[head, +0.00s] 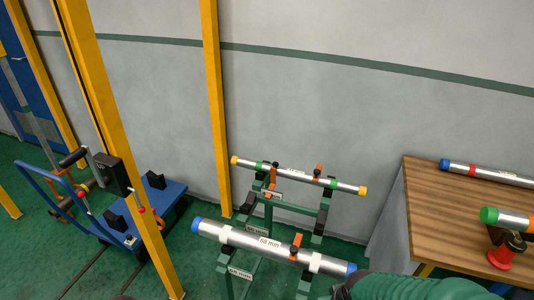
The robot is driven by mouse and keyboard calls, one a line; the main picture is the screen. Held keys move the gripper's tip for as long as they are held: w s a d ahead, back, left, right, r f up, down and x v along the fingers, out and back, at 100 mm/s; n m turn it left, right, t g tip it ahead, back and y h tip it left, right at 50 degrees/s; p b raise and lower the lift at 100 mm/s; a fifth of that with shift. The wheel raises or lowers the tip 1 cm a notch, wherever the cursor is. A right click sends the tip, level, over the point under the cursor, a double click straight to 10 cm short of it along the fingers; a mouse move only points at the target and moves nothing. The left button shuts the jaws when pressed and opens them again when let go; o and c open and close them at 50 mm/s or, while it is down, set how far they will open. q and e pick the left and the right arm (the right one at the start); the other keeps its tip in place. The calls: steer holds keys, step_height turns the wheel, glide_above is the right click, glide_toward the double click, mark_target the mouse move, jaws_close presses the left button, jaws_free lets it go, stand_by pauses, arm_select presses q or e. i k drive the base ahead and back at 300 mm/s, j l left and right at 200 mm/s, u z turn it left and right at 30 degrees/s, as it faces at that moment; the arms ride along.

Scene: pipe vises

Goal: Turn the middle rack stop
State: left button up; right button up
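Two green racks stand on the floor, each with a pipe across it. The back rack (292,207) carries a thinner silver pipe (290,173) with yellow ends and green bands. Orange stops show beside it at its left (272,178) and right (318,170). I cannot tell which stop is the middle one. Neither gripper shows; a green arm section of mine crosses the bottom right.
A wooden table (425,215) at the right holds a blue-ended pipe (490,173) and a green-and-orange-ended pipe over a red-based vise (506,245). A blue cart (140,215) stands left. Yellow posts (212,110) rise in front of the grey wall. Green floor lies between cart and racks.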

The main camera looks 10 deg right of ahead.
mark_target(273, 176)
steer(key=i+j+z, duration=0.15)
steer(key=j, duration=0.2)
steer(key=i+j+z, duration=0.35)
steer(key=j, duration=0.4)
steer(key=i+j+z, duration=0.15)
steer(key=j, duration=0.25)
